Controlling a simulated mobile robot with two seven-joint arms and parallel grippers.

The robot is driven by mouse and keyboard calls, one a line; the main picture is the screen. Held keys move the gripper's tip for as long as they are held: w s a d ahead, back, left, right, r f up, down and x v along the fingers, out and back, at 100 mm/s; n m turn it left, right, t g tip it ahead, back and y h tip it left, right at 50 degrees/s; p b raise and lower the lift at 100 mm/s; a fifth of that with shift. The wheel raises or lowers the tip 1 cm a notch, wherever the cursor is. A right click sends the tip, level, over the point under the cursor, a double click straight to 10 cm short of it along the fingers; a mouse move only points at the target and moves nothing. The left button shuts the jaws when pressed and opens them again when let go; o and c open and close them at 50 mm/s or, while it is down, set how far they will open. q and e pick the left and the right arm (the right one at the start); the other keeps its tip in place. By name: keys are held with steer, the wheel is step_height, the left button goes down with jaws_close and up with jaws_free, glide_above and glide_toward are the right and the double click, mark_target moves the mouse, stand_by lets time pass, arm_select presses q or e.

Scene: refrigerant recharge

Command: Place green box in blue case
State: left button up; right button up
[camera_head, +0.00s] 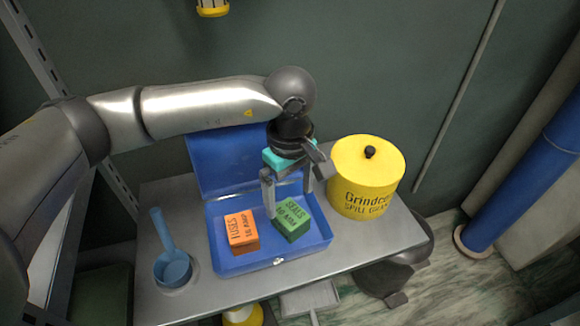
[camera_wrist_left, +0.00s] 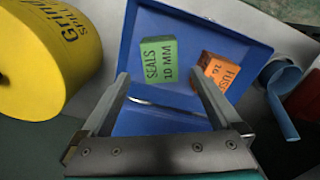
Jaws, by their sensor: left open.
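The green box (camera_head: 292,219), marked SEALS 10 MM, rests inside the open blue case (camera_head: 268,262), in its right part. It also shows in the left wrist view (camera_wrist_left: 160,62), beyond my fingertips. An orange box (camera_head: 241,232), marked FUSES, sits in the case to its left. The case lid (camera_head: 235,160) stands raised at the back. My left gripper (camera_head: 289,207) is open above the case, pointing down at the green box. In the left wrist view its fingers (camera_wrist_left: 160,78) are spread, with nothing held between them. My right gripper is not in view.
A yellow canister (camera_head: 367,180) with a black knob stands right of the case on the metal table (camera_head: 160,200). A blue ladle (camera_head: 172,267) lies to the left. The table's right front surface is clear. A wall is behind.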

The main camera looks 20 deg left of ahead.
mark_target(290, 213)
arm_select(q)
step_height(290, 213, up, 6)
steer(key=shift+f+p, duration=0.15)
steer(key=shift+p, duration=0.4)
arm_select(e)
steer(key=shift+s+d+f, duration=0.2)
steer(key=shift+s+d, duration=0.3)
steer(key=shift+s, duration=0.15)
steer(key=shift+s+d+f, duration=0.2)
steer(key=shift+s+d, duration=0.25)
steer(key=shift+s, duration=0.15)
